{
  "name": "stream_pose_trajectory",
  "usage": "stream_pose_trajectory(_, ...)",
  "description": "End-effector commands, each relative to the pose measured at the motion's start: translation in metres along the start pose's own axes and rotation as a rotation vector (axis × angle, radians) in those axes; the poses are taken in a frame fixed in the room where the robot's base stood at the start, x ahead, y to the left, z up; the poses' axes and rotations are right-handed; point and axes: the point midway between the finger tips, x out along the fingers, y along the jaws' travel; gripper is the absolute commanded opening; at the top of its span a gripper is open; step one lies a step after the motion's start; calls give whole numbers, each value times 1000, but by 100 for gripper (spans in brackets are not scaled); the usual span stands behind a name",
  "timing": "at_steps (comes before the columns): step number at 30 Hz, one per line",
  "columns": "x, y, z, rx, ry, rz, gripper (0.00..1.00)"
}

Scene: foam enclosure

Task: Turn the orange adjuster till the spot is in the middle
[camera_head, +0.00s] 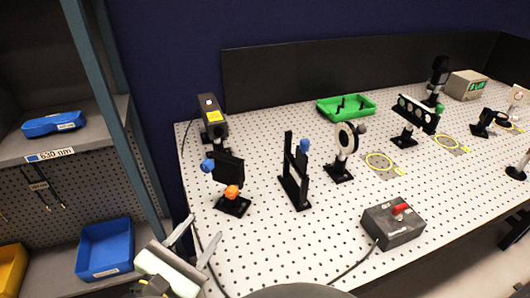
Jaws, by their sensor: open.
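The orange adjuster (232,192) is a small knob low on the front of a black mirror mount (229,170). A blue knob (207,165) sits higher on the left of the same mount. My gripper (196,240) is at the lower left, by the table's left edge. Its two fingers are apart with nothing between them. It is nearer the camera than the orange adjuster and does not touch it. I cannot make out a clear light spot; a small pale disc with an orange tint (517,91) at the far right is too small to read.
A black laser-like box (211,115) stands behind the mount. A black frame with a blue knob (295,175) and a round lens holder (346,140) stand to the right. A grey box with a red switch (393,222) is in front. Shelves (60,140) border the left.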

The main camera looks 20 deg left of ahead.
Motion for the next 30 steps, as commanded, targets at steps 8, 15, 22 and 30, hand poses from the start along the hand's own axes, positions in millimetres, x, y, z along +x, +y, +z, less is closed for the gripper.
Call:
stream_pose_trajectory(8, -54, 0, -1, 0, 1, 1, 45)
stream_pose_trajectory(15, -68, 0, 0, 0, 0, -1, 45)
stream_pose_trajectory(22, -68, 0, 0, 0, 0, -1, 45)
stream_pose_trajectory(30, -62, -3, 2, 3, 2, -21, 45)
